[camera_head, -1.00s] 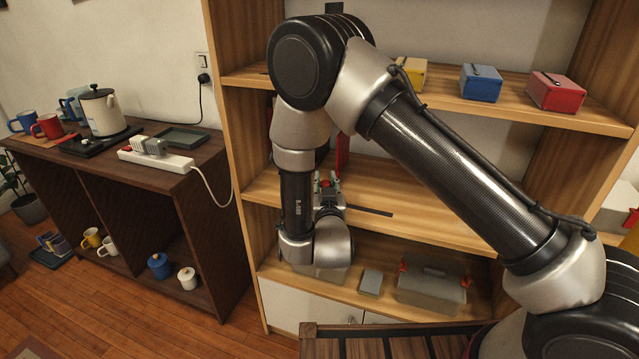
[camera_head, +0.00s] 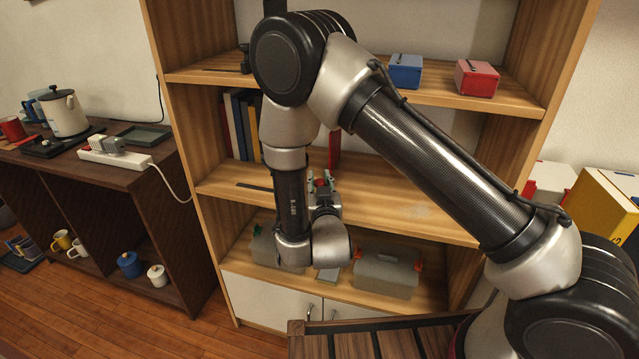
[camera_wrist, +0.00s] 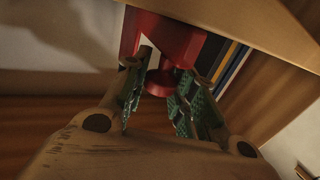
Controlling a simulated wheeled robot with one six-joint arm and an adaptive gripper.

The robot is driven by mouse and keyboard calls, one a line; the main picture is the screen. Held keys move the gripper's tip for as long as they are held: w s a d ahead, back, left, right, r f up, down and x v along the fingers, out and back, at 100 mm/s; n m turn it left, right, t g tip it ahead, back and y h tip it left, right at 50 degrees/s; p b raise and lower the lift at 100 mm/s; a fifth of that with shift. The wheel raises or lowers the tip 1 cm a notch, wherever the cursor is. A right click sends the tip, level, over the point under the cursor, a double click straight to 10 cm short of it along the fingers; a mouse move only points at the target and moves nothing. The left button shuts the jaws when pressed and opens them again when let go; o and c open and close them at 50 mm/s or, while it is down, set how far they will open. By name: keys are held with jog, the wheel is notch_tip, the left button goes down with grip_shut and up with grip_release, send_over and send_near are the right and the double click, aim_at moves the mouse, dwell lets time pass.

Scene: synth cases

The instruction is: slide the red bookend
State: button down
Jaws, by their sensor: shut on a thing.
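The red bookend (camera_head: 334,149) stands upright on the middle shelf (camera_head: 390,195), partly hidden behind my arm. In the wrist view its red body (camera_wrist: 172,38) is at the top, with a round red knob (camera_wrist: 162,82) below it. My gripper (camera_head: 322,186) is shut on this knob; in the wrist view the green-padded fingers (camera_wrist: 162,92) stand on both sides of it. A dark strip (camera_head: 254,187) lies on the shelf left of my gripper. Its right part is hidden by my arm.
Several upright books (camera_head: 238,125) stand left of the bookend, partly behind my arm. The shelf right of my gripper is clear. A blue box (camera_head: 405,74) and a red box (camera_head: 476,80) stand on the shelf above. A lidded grey bin (camera_head: 386,277) is below.

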jog(key=c, duration=1.2)
grip_release()
jog(key=shift+o, duration=0.2)
jog(key=shift+s, duration=0.1)
jog(key=s, duration=0.7)
jog(key=shift+s+d, duration=0.15)
